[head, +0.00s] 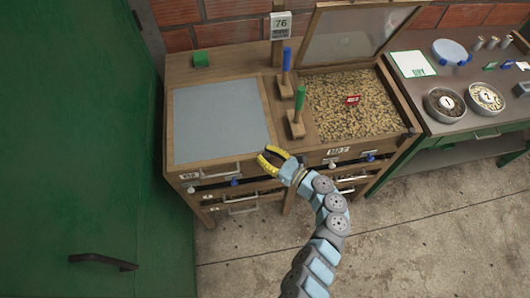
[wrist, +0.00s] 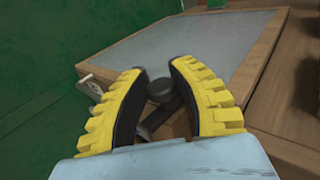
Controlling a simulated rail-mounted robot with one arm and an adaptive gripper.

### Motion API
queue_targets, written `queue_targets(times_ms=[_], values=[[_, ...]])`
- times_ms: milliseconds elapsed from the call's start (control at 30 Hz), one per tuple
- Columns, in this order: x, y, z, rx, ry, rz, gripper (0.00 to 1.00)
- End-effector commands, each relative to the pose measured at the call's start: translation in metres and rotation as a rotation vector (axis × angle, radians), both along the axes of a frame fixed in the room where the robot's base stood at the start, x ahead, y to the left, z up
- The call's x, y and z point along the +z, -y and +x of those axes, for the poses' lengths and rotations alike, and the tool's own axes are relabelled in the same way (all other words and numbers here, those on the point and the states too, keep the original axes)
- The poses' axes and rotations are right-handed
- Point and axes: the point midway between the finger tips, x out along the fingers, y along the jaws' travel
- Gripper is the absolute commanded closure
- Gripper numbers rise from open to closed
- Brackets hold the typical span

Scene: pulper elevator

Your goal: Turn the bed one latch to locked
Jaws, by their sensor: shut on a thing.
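The bed with the flat grey cover (head: 220,120) is on the left of the wooden bench; its front label is too small to read surely. My gripper (head: 270,158) is at the front right corner of this bed. In the wrist view, my gripper (wrist: 158,85) has its yellow-backed fingers shut on a dark latch (wrist: 160,91) with a round head and a short arm slanting down to the left. The fingers partly cover the latch, and the head view does not show it. I cannot tell whether it stands at locked.
A bed of beans (head: 350,105) with its lid (head: 350,38) raised is on the right. Blue (head: 286,60) and green (head: 299,99) upright handles stand between the beds. Drawers with handles (head: 243,211) are below. A green door (head: 80,150) stands close on the left.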

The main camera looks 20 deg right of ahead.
Motion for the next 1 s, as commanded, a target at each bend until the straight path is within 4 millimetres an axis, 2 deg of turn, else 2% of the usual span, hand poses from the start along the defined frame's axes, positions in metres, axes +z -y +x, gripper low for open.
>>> queue_targets(times_ms=[867, 900, 967, 1000], values=[[-0.0042, 0.0016, -0.0012, 0.07, -0.008, -0.002, 1.0], [-0.0043, 0.0014, -0.0013, 0.07, -0.008, -0.002, 0.64], [-0.0039, 0.0013, -0.0011, 0.07, -0.007, -0.002, 0.47], [-0.0034, 0.0012, -0.0009, 0.07, -0.006, -0.002, 0.47]])
